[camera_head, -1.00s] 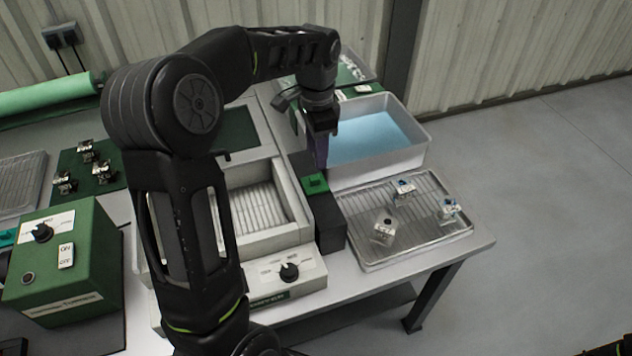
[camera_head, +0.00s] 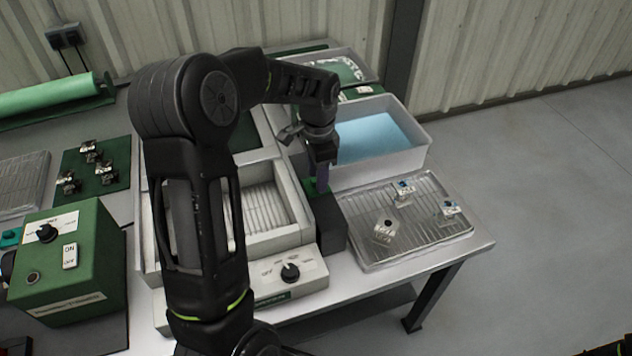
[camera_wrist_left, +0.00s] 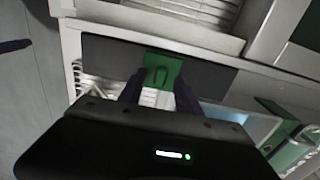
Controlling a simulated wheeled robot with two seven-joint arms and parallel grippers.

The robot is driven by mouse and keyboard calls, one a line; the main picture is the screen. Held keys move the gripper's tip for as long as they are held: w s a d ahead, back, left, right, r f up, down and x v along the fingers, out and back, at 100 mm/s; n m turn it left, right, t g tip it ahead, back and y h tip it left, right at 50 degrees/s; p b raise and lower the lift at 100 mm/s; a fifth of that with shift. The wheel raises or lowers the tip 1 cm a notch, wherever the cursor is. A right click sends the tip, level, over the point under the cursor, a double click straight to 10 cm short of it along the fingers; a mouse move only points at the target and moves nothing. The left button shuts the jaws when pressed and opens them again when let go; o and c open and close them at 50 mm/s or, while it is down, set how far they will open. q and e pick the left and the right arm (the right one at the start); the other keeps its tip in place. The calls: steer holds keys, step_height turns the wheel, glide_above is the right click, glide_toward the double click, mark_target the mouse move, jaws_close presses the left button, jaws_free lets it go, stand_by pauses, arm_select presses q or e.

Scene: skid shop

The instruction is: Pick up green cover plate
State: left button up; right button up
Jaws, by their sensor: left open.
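The green cover plate (camera_head: 311,187) lies on the dark block (camera_head: 328,222) between the white machine and the blue-filled bin. In the head view my left gripper (camera_head: 321,186) is right over it and hides most of it. In the left wrist view the green plate (camera_wrist_left: 163,68) shows a raised loop outline on its face. The two fingers of my left gripper (camera_wrist_left: 158,90) are apart, one on each side of the plate's lower part. I cannot tell whether they touch it.
A bin with blue liquid (camera_head: 376,140) stands behind the block. A wire tray (camera_head: 415,225) with small metal parts is to the right. The white machine (camera_head: 262,215) with a knob is to the left. A green control box (camera_head: 66,262) stands at the far left.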

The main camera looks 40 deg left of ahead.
arm_select(q)
steer(key=shift+f, duration=0.1)
steer(key=shift+c, duration=0.4)
jaws_close()
stand_by(0.3)
